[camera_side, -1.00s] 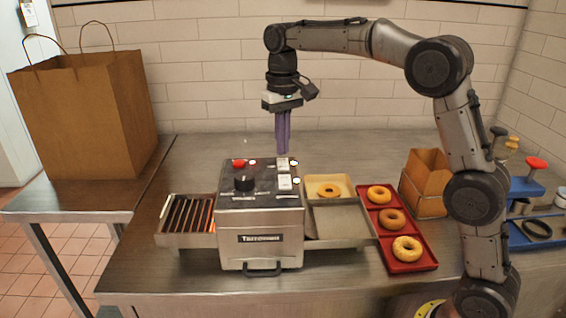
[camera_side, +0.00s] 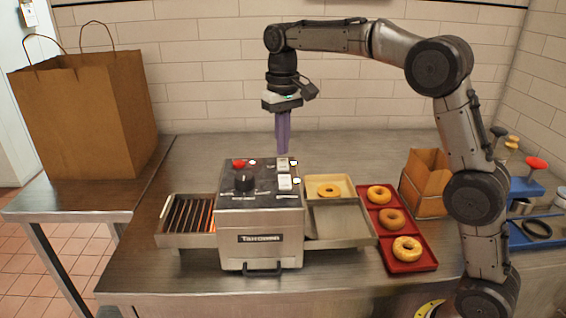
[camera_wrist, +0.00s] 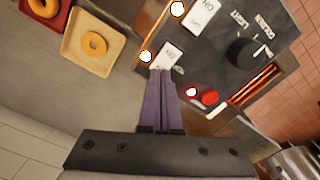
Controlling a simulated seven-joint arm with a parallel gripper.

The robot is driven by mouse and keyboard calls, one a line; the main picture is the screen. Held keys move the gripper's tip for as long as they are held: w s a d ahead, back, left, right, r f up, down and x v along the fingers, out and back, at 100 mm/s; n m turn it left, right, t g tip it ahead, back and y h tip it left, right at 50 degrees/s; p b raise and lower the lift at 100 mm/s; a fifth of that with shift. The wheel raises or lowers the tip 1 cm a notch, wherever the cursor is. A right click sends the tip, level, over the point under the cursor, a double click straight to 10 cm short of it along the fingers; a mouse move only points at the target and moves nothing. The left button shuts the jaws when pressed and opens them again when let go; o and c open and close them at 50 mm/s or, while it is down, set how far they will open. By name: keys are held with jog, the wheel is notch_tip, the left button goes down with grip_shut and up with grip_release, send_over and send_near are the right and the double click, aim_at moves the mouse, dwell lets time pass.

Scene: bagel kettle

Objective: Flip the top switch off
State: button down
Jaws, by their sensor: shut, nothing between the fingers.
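The grey toaster machine (camera_side: 262,222) stands on the steel table with two white rocker switches on its top panel. A lit indicator is beside each switch. My gripper (camera_side: 283,151) is shut and empty, its purple fingers pointing down at the back edge of the panel. In the wrist view the fingertips (camera_wrist: 161,71) overlap the top switch's near end; I cannot tell whether they touch.
A black knob (camera_side: 245,182) and a red button (camera_side: 238,164) are left of the switches. A beige tray (camera_side: 316,194) with a bagel and a red tray (camera_side: 396,265) with bagels are to the right. A paper bag (camera_side: 80,115) stands at left. The table behind the machine is clear.

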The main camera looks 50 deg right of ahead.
aim_at(283, 160)
jog(key=shift+f, duration=0.95)
dwell(0.7)
jog(key=shift+r, duration=3.55)
jog(key=shift+r, duration=0.1)
jog(key=s+r+t, duration=0.2)
jog(key=s+r, duration=0.1)
jog(key=s, duration=0.6)
jog(key=s+r+t, duration=0.1)
jog(key=s+r, duration=0.3)
jog(key=s, duration=0.4)
jog(key=s+a+f+n+t, duration=0.1)
jog(key=s+f+n+t, duration=0.1)
jog(key=s+f, duration=1)
notch_tip(283, 160, down, 5)
jog(key=shift+s+r+n+t, duration=0.2)
jog(key=shift+s+n+t, duration=0.15)
jog(key=shift+n, duration=0.15)
